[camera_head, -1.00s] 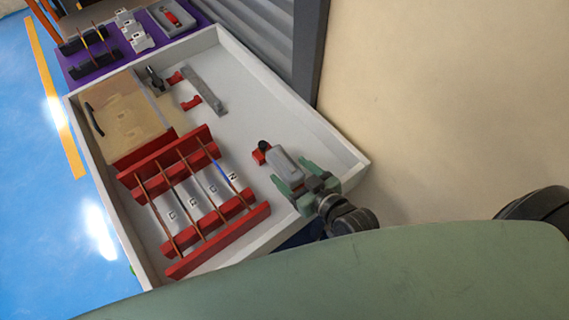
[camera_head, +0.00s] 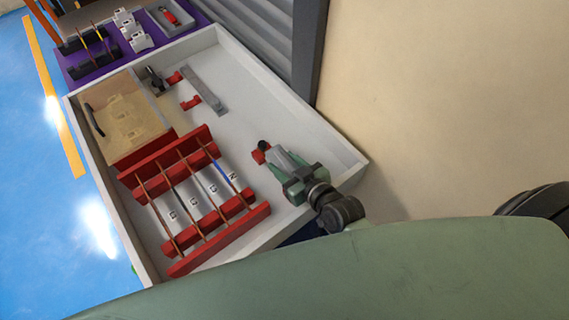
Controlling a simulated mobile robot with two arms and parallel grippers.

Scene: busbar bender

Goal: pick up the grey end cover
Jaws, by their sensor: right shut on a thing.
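The grey end cover (camera_head: 277,157) lies in the right part of the white tray. A red piece and a black round knob (camera_head: 263,146) are at its far end. My right gripper (camera_head: 282,167) has its green fingers along the two long sides of the cover, shut on it. The gripper's body hides the near end of the cover. I cannot tell whether the cover is clear of the tray floor. My left gripper is not in view.
The white tray (camera_head: 343,154) has raised walls. A red rack (camera_head: 240,229) with several rods stands left of my gripper. A tan-topped box (camera_head: 125,112) and a grey bar (camera_head: 205,90) lie farther back. Beyond is a purple mat (camera_head: 82,72) with parts. A beige wall is at right.

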